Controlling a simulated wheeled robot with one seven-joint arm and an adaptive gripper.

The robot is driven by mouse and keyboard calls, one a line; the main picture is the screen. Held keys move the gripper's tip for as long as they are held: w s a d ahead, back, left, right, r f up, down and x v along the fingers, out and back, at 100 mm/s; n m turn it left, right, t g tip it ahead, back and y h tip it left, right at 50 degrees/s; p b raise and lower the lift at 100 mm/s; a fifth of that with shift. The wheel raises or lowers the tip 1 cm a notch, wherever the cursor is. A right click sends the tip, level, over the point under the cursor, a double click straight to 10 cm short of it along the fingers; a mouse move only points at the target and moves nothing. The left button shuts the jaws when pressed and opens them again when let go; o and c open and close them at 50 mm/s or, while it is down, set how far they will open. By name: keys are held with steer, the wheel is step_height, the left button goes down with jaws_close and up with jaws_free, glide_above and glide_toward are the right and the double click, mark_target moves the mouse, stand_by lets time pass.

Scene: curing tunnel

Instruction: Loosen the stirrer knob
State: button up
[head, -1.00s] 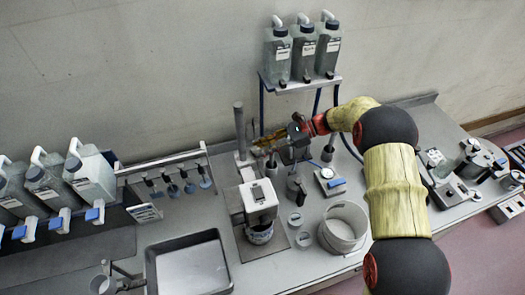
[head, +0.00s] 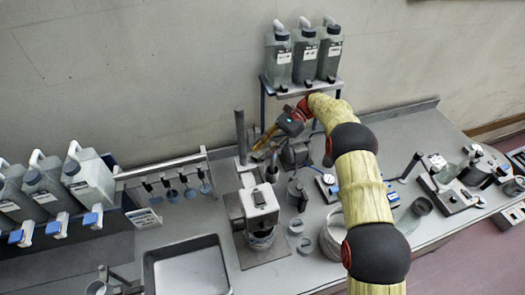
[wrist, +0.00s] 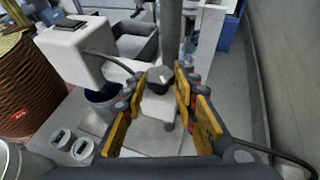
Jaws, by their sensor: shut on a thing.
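The stirrer has a white box-shaped head (head: 259,207) beside an upright grey column (head: 240,135). In the wrist view the head (wrist: 72,42) is at upper left and the column (wrist: 171,35) runs up the middle. The stirrer knob (wrist: 160,76) is dark and round with a pale mark on top, close to the column. My gripper (wrist: 157,80) has its yellow-padded fingers on both sides of the knob and is shut on it. In the head view my gripper (head: 263,140) is beside the column, and the knob is too small to make out.
A dark pot (wrist: 103,99) stands under the stirrer head. A white bucket (head: 332,238) and a shallow tray (head: 190,268) stand nearby on the bench. Bottles stand on a raised shelf (head: 300,86) behind my arm. Small paddles hang from a rack (head: 165,168) at left.

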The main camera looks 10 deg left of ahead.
stand_by(0.3)
steer(key=o, duration=1.2)
steer(key=shift+c, duration=0.2)
step_height(320, 180, up, 10)
